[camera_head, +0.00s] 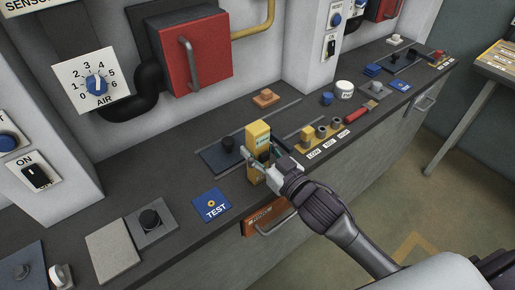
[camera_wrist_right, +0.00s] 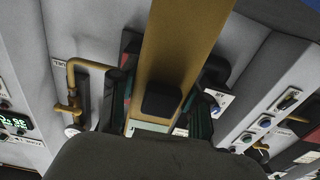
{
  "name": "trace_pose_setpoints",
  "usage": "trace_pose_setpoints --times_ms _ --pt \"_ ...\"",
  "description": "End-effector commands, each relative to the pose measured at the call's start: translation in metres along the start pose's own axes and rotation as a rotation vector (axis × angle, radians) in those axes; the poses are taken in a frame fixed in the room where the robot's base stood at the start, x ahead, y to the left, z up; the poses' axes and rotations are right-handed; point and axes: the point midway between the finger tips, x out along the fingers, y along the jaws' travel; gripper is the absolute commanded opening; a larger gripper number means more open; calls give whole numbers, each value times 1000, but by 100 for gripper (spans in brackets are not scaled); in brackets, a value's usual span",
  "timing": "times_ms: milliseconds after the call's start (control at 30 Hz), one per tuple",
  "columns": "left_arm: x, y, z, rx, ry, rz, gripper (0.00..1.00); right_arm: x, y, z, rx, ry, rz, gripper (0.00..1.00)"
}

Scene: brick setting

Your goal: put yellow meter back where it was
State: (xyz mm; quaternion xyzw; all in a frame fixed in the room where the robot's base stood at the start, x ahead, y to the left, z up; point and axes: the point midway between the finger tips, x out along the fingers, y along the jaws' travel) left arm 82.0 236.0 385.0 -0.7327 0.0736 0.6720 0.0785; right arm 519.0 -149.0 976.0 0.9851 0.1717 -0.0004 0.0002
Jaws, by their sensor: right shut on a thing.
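The yellow meter (camera_head: 258,136) is a tall, upright box at the front part of the dark counter, just right of the blue TEST pad. My right gripper (camera_head: 263,166) is shut on its lower part, with a finger on either side. In the right wrist view the meter (camera_wrist_right: 187,40) fills the upper middle between the two fingers (camera_wrist_right: 160,105), with a black knob on its near face. I cannot tell whether its base touches the counter. My left gripper is not in view.
The blue TEST pad (camera_head: 212,205) lies left of the meter. A dark plate with a black knob (camera_head: 227,145) is behind it. A yellow-brown strip with several small blocks (camera_head: 320,133) is to the right. A grey plate (camera_head: 113,251) lies at front left. An orange drawer (camera_head: 268,217) is below.

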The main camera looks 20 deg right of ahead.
Motion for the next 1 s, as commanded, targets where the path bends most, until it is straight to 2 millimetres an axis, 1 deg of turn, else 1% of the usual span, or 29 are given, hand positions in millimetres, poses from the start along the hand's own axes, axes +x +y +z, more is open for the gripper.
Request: trace_pose_setpoints --times_ms 67,100,167,200,233,567,600,633,767,1000 --pt "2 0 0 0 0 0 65 0 0 3 0 1 0 3" --pt "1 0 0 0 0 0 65 0 0 3 0 0 0 52" --pt "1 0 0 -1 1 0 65 0 0 2 0 0 0 62" --pt "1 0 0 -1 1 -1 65 0 0 2 0 0 0 68" --pt "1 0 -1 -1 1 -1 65 0 0 2 0 -1 0 72" --pt "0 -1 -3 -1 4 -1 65 0 0 0 0 0 0 72" --pt "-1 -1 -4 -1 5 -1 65 -1 0 -2 0 0 0 72" --pt "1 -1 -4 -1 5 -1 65 -4 0 0 1 -2 0 72" --pt "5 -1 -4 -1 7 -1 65 -24 0 3 1 -4 0 72" --pt "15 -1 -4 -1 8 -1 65 -77 0 3 3 -5 0 72"
